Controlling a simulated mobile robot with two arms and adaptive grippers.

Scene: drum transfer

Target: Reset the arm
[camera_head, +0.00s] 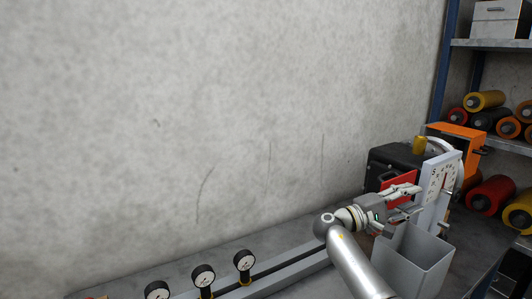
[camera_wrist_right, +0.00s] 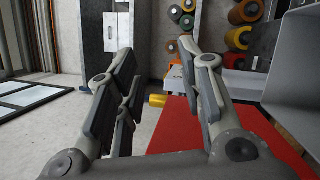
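My right arm reaches in from the bottom of the head view, and my right gripper (camera_head: 415,198) is beside a dial scale (camera_head: 440,178) and over the rim area of a grey open bin (camera_head: 425,262). In the right wrist view, the two fingers of the gripper (camera_wrist_right: 162,85) stand apart with nothing between them. A red panel (camera_head: 397,187) is just behind the gripper; a red surface (camera_wrist_right: 180,128) shows below the fingers in the wrist view. My left gripper is not in view.
A black machine (camera_head: 392,163) stands behind the red panel, with a yellow cylinder (camera_head: 419,145) by it. Shelves at right hold coloured rolls (camera_head: 487,100) and a pale box (camera_head: 500,20). A concrete wall closes the back.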

